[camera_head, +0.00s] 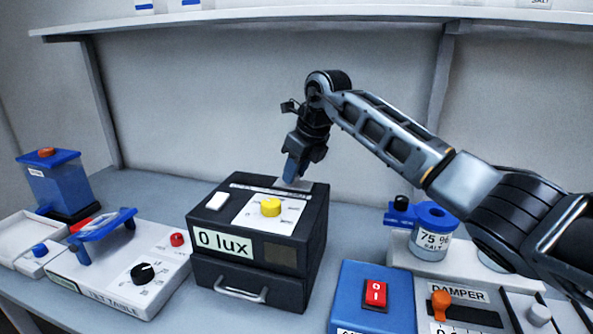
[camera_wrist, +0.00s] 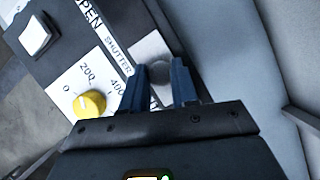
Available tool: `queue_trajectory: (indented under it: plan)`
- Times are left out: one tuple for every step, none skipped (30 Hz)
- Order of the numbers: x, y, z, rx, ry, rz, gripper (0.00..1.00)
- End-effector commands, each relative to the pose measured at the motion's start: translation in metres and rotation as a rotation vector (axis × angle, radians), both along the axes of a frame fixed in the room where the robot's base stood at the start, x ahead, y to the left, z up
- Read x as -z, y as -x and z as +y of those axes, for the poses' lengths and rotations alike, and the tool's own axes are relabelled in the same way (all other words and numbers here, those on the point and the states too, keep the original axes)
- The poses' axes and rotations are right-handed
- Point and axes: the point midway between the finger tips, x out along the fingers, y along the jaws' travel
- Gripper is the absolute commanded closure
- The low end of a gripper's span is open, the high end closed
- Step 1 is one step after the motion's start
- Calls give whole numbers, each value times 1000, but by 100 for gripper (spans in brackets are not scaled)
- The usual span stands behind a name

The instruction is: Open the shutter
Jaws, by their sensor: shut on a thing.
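The black box (camera_head: 203,276) has a "0 lux" label (camera_head: 223,244) on its front and a yellow knob (camera_head: 270,207) on a dial plate on top. The shutter (camera_wrist: 152,50), a light grey plate with a round grey knob (camera_wrist: 160,72), lies beside a strip lettered "OPEN" and "SHUTTER" along the box's back edge. My gripper (camera_wrist: 160,88) is over the back right of the box top, its blue fingers shut on the shutter's knob. In the head view my gripper (camera_head: 292,172) points down there and its fingers hide most of the shutter.
A white switch (camera_head: 217,201) sits on the box's top left. A tilt table (camera_head: 100,285) with a blue platform stands at left. A blue box with a red switch (camera_head: 375,294), a damper panel (camera_head: 455,295) and a salt jar (camera_head: 437,226) stand at right. A shelf (camera_head: 300,15) runs above.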

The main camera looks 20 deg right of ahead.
Motion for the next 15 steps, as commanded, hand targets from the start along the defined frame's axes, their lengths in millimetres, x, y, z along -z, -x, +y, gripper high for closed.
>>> queue_trajectory:
  plan:
    - [0,-4,6,-3,2,1,100]
    - [0,-7,10,-4,2,0,100]
    - [0,-11,17,-4,2,1,100]
    - [0,-15,22,-4,2,2,100]
    - [0,-19,28,-3,3,0,100]
    - [0,-24,35,-2,4,2,100]
    - [0,-28,40,-3,2,1,100]
    - [1,-31,44,-3,3,2,100]
    - [1,-35,49,-2,3,3,100]
    - [1,-38,53,-2,3,1,100]
    - [1,-41,56,-2,2,2,100]
    - [1,-43,61,-1,2,4,100]
    - [1,-45,63,-1,1,2,100]
    - [0,-47,64,0,2,1,100]
    - [0,-49,66,0,1,0,100]
